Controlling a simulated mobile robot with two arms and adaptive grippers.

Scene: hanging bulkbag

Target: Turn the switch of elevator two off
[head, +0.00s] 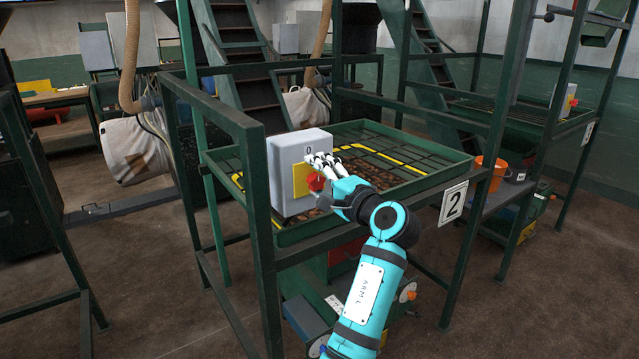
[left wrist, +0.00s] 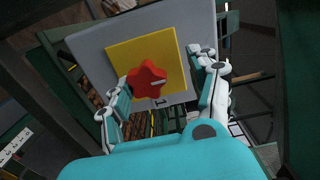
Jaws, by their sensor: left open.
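The switch is a red star-shaped knob (head: 316,182) on a yellow plate (head: 300,181) on a grey box (head: 284,170). A "0" is printed above the plate in the head view. In the left wrist view the red knob (left wrist: 147,78) shows whole, with a short white mark on it and what looks like a "1" beside the plate. My left gripper (head: 322,163) is open in front of the box. Its fingers (left wrist: 163,70) stand on either side of the knob; whether they touch it is unclear. My right gripper is not in view.
The box stands at the corner of a green frame with a grated tray (head: 400,150). A sign "2" (head: 453,203) hangs on this frame. Green posts and rails (head: 262,230) rise close to the left of the box. An orange bucket (head: 490,172) stands to the right.

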